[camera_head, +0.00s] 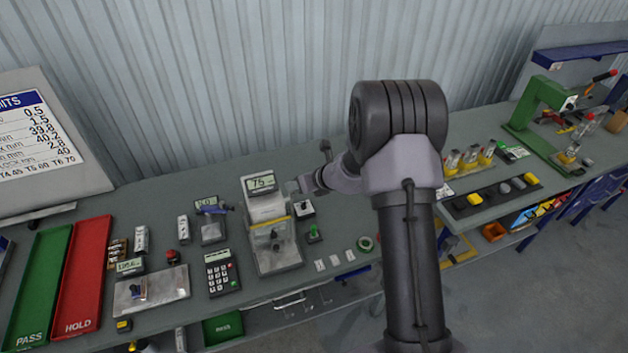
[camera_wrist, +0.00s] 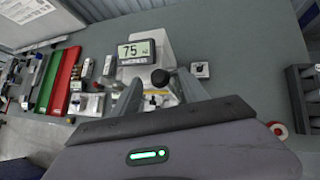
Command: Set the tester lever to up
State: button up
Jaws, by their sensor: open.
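The tester (camera_head: 258,212) is a pale upright machine with a grey base, standing on the bench left of my arm. Its display reads 75 in the wrist view (camera_wrist: 137,52). A round black knob (camera_wrist: 160,76), apparently the end of the tester's lever, shows in the wrist view just below and right of the display. My gripper (camera_head: 294,187) is beside the tester's upper right side. In the wrist view its open fingers (camera_wrist: 161,84) lie on either side of the knob in the picture. Contact cannot be told. The lever's shaft and tilt are not clear.
Red (camera_head: 84,275) and green (camera_head: 38,287) trays lie far left. A tape roll (camera_head: 365,243) lies near the front edge.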

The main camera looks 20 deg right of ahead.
jog(key=v, duration=1.3)
jog(key=shift+s+r, duration=0.25)
jog(key=shift+r, duration=0.05)
jog(key=s+a+f+n+g+y+b, duration=0.1)
jog(key=s+a+f+n+b, duration=0.4)
jog(key=s+a+n+b, duration=0.55)
jog(key=s+a+f+n+g+y+b, duration=0.1)
jog(key=s+a+f+n+b, duration=0.55)
jog(key=b, duration=0.65)
jog(key=s+d+f+n+g+h+b, duration=0.1)
jog(key=s+d+f+n+h+b, duration=0.2)
jog(key=s+f+n+b, duration=0.6)
jog(key=s+n+b, duration=0.3)
jog(key=b, duration=0.1)
jog(key=shift+d+f+n, duration=0.3)
jog(key=shift+d+f, duration=0.05)
